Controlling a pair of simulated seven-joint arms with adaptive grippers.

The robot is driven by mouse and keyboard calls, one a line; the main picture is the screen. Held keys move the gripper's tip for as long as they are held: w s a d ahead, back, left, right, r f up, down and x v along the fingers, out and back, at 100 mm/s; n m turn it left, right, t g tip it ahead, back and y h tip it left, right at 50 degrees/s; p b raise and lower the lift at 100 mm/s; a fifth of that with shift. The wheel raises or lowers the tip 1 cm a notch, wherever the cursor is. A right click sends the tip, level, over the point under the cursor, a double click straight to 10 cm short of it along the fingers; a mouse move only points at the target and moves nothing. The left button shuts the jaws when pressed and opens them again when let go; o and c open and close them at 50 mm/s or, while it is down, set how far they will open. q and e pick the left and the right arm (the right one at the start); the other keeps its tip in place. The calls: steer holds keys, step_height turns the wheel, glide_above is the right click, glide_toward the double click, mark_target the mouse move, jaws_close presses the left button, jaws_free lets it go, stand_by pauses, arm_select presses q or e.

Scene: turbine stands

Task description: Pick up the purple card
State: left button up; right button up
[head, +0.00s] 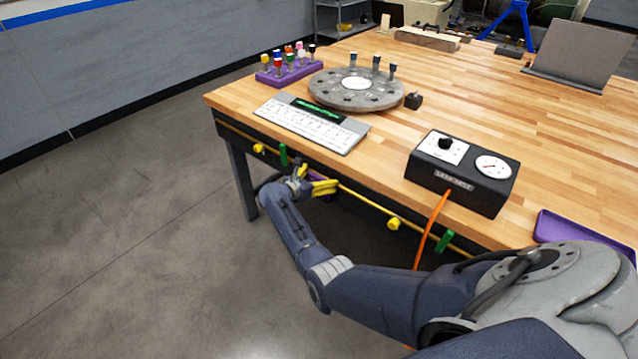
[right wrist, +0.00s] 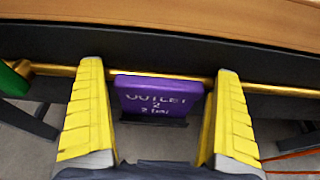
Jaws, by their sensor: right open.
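The purple card (right wrist: 160,98), printed "OUTLET 2" in pale letters, sits upright in a dark holder at the yellow rail under the table's front edge, in the right wrist view. My right gripper (head: 322,186) is low in front of that table edge in the head view. Its yellow fingers are open, and they also show in the right wrist view (right wrist: 158,75), one on each side of the card with a gap to both its edges. In the head view the card is mostly hidden by the gripper. My left gripper is out of view.
The yellow rail (head: 362,203) carries yellow knobs and green tabs along the table front.

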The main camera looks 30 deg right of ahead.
steer(key=c, duration=0.8)
steer(key=shift+c, duration=0.3)
steer(key=shift+r, duration=0.1)
